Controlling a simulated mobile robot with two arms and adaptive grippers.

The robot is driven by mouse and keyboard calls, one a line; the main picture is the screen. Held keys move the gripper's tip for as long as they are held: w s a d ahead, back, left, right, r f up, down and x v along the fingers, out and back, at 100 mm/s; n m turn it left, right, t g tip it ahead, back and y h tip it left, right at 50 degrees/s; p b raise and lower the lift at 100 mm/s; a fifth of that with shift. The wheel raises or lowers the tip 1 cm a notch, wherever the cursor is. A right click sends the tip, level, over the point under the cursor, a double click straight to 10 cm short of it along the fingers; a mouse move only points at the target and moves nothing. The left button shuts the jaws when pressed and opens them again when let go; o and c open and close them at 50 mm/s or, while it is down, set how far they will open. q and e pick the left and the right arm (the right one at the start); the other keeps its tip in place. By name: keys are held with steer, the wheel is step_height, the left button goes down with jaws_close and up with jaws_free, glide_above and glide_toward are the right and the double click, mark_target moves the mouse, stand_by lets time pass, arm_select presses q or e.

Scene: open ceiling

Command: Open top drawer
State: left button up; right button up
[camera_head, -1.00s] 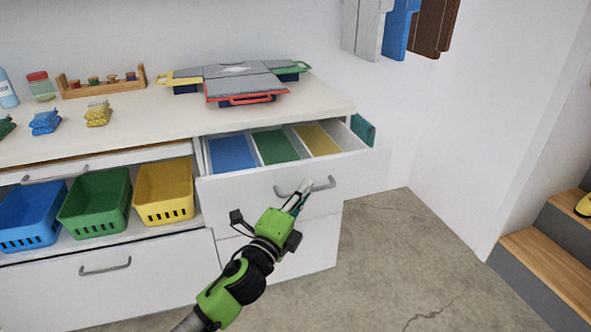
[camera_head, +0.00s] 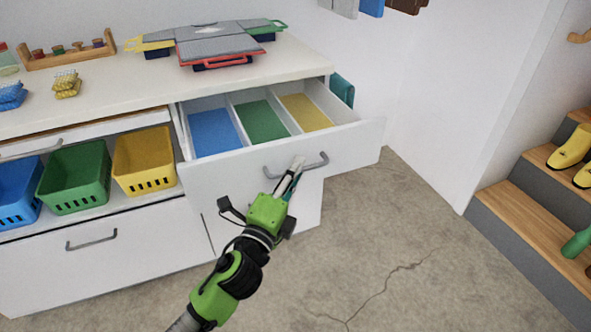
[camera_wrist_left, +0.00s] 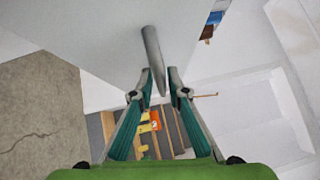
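The top drawer (camera_head: 226,176) of the white cabinet stands open, showing a blue, a green and a yellow compartment. Its grey bar handle (camera_head: 318,163) is on the drawer front. My right gripper is not in view.
Blue, green (camera_head: 75,180) and yellow (camera_head: 144,162) baskets stand on the shelf left of the drawer. Folded cases (camera_head: 215,45) lie on the countertop (camera_head: 120,85). Wooden steps (camera_head: 515,215) with yellow boots are at right. Floor (camera_head: 390,240) between is clear.

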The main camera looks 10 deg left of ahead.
arm_select(q)
steer(key=v, duration=1.2)
steer(key=shift+f, duration=0.1)
stand_by(0.4)
